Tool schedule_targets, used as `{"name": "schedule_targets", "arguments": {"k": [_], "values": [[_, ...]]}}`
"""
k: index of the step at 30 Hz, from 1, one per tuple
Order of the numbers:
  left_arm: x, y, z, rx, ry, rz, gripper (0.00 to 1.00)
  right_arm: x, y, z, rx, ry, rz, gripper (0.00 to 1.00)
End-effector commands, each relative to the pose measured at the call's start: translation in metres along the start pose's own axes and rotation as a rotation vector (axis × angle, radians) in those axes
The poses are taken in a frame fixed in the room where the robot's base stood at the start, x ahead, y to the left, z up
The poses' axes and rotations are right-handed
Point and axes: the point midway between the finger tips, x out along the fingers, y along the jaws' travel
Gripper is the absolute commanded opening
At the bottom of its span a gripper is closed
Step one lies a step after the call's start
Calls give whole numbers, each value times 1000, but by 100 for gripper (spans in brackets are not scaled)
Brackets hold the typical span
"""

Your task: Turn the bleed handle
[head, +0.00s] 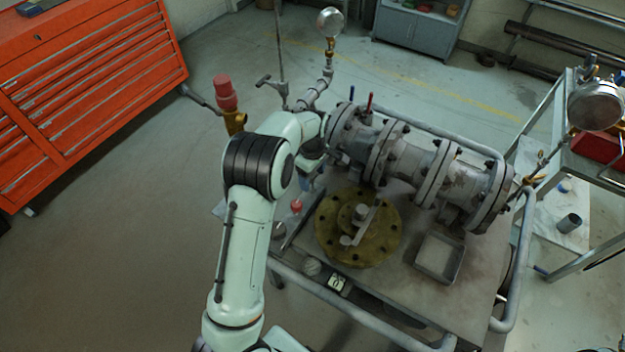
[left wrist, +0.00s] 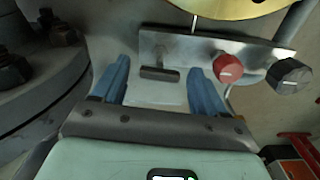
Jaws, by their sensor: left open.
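My left gripper (left wrist: 158,85) is open, with two blue fingers apart in the left wrist view. In the head view the left gripper (head: 312,180) is mostly hidden behind my arm, beside the left end of the grey flanged valve body (head: 405,160). Between and just beyond the fingertips is a small dark bar (left wrist: 160,73) at the lower edge of a metal plate; I cannot tell if this is the bleed handle. A red knob (left wrist: 228,68) is by the right fingertip, with a dark faceted knob (left wrist: 290,75) farther right. No contact with the fingers is clear.
A brass flange (head: 335,235) and an open tray (head: 440,257) lie on the bench, which has a tubular rail. Upright pipes with a gauge (head: 330,20) stand behind. A red tool cabinet (head: 90,90) is at left, a shelf frame at right. Floor between is clear.

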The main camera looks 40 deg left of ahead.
Motion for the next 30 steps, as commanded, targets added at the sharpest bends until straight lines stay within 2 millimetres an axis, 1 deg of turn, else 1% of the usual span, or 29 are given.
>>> {"name": "schedule_targets", "arguments": {"k": [1,6,9,12,15,18,30], "values": [[-14,2,0,0,1,7,72,-2,-1,-1,-1,2,-1,81],[-54,2,0,0,1,8,72,-5,-3,-4,-2,5,-2,81],[-74,2,0,1,1,7,72,-8,-5,-6,-3,8,-3,81],[-89,1,0,0,0,5,72,-9,-6,-8,-3,10,-3,81],[-98,1,0,0,0,4,72,-10,-7,-8,-4,11,-4,81],[-102,1,0,0,0,3,72,-11,-7,-9,-4,11,-4,81],[-103,0,0,0,0,2,72,-10,-7,-8,-4,11,-4,81]]}}
